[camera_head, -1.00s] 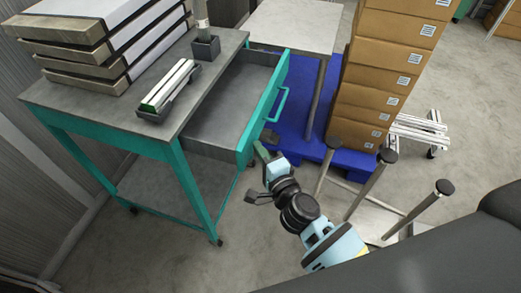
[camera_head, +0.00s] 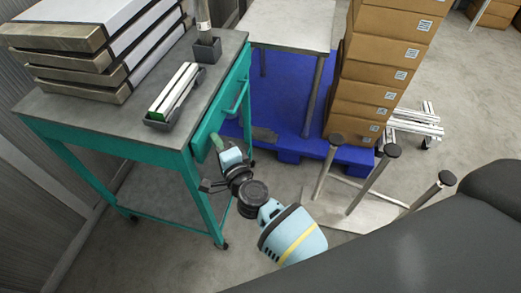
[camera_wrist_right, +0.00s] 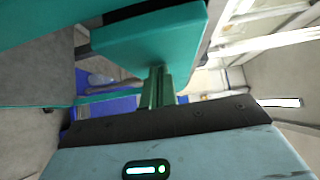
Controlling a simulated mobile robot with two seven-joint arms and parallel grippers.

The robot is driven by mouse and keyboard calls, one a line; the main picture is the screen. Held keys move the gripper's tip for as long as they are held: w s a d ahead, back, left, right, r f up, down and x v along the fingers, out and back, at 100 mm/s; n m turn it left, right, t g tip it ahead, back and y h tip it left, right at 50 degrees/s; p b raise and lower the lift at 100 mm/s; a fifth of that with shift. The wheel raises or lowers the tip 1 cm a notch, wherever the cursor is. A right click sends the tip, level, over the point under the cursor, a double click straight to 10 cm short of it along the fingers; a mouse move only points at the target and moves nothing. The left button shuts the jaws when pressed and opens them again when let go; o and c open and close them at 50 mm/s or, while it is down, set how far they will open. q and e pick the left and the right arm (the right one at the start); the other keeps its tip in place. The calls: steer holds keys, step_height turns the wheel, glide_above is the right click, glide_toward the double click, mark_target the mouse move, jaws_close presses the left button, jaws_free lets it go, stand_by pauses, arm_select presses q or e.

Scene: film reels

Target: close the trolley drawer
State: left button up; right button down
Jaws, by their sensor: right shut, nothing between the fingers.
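The trolley (camera_head: 95,137) is a teal frame with a grey top, on the left in the head view. The drawer's bar handle (camera_head: 239,97) faces right. My right gripper (camera_head: 216,141) is shut and empty, its tips at the near end of the drawer front. In the right wrist view the green fingers (camera_wrist_right: 158,87) reach a teal panel, seemingly the drawer front (camera_wrist_right: 150,42); exact contact is hard to tell. My left gripper is out of view.
On the trolley top lie stacked flat boxes (camera_head: 75,75), a small tray with light bars (camera_head: 174,95) and a dark holder (camera_head: 207,50). Right of it are a blue pallet (camera_head: 285,110), a grey table (camera_head: 290,25), stacked cartons (camera_head: 385,65) and upright posts (camera_head: 372,185).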

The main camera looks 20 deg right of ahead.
steer(key=shift+w+a, duration=0.6)
steer(key=shift+a, duration=0.35)
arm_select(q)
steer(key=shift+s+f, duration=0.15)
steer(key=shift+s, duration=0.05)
arm_select(e)
steer(key=shift+a, duration=0.15)
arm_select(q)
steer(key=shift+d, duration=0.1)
arm_select(e)
steer(key=shift+a+r, duration=0.1)
steer(key=shift+r, duration=0.15)
